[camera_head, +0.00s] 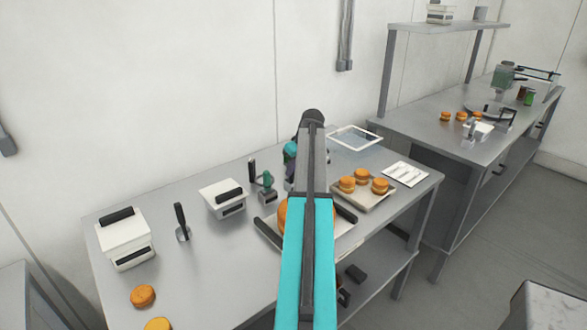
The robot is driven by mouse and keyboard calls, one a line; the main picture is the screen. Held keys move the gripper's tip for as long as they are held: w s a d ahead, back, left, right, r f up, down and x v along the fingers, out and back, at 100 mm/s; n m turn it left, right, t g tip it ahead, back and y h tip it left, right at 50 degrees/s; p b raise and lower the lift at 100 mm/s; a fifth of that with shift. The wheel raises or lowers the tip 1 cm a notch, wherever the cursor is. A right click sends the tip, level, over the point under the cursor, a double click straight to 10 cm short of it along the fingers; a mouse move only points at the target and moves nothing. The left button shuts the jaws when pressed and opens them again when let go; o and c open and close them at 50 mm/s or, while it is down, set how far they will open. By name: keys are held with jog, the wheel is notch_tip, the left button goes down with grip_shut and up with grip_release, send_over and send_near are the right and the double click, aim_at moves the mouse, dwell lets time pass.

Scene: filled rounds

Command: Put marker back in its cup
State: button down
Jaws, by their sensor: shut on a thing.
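My teal and grey arm (308,240) reaches up the middle of the view and bends at a dark joint. A dark and teal part of it shows just behind, at the left. My gripper's jaws are hidden behind the arm, so what they hold does not show. A small grey holder (268,197) with a dark front stands left of the arm, and it may be the cup. A green piece (268,180) shows at its top. A thin black upright thing (252,171) stands just left of it. I cannot make out the marker for certain.
The steel table (215,265) carries white boxes (123,238) with black handles, an upright black-handled tool (182,222) and loose orange rounds (143,295). A tray (375,198) of rounds and a white card (405,174) lie right. A second table (425,125) stands behind.

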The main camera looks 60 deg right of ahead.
jog(key=shift+f, duration=0.15)
jog(key=c, duration=1.6)
grip_release()
jog(key=shift+b+v, duration=1.2)
jog(key=shift+v, duration=4.95)
jog(key=shift+w, duration=0.1)
